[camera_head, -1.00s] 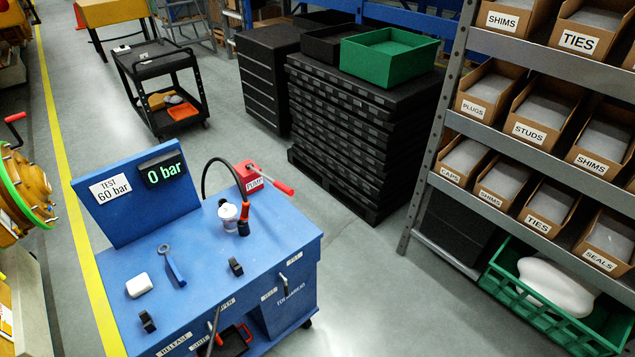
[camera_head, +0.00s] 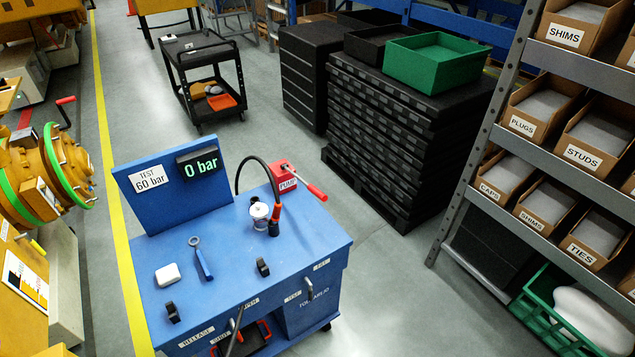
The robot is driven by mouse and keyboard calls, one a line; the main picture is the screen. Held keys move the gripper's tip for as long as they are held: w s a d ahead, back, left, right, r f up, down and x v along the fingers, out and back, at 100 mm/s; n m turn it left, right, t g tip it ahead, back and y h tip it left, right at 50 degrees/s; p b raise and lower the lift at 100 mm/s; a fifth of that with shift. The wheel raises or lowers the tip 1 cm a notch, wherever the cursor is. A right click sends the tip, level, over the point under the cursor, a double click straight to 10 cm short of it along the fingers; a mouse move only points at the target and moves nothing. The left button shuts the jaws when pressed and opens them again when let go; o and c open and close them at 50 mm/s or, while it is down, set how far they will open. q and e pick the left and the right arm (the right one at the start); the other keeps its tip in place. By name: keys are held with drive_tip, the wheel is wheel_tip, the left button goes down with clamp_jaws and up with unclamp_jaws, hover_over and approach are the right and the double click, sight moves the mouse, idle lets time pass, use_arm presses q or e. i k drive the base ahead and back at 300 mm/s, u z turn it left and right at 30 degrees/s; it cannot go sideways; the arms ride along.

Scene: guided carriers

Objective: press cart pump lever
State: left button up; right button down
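The blue test cart (camera_head: 225,240) stands in the lower middle of the head view. On its far right corner is a red pump (camera_head: 284,176) labelled PUMP. Its lever (camera_head: 317,191) has a red grip and sticks out to the right past the cart edge, tilted slightly down. A black hose (camera_head: 240,173) arches over by the pump. The cart's display (camera_head: 200,164) reads 0 bar, beside a sign (camera_head: 150,180) reading TEST 60 bar. Neither of my grippers shows in the view.
A stack of black trays (camera_head: 400,140) with a green bin (camera_head: 440,65) on top stands behind the cart. A shelf rack (camera_head: 480,150) with labelled boxes is at right. Yellow machinery (camera_head: 50,180) is at left. Grey floor (camera_head: 400,290) is free between cart and rack.

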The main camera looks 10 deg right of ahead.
sight(320, 196)
drive_tip(key=z, duration=0.05)
drive_tip(key=i, duration=0.85)
drive_tip(key=z, duration=0.3)
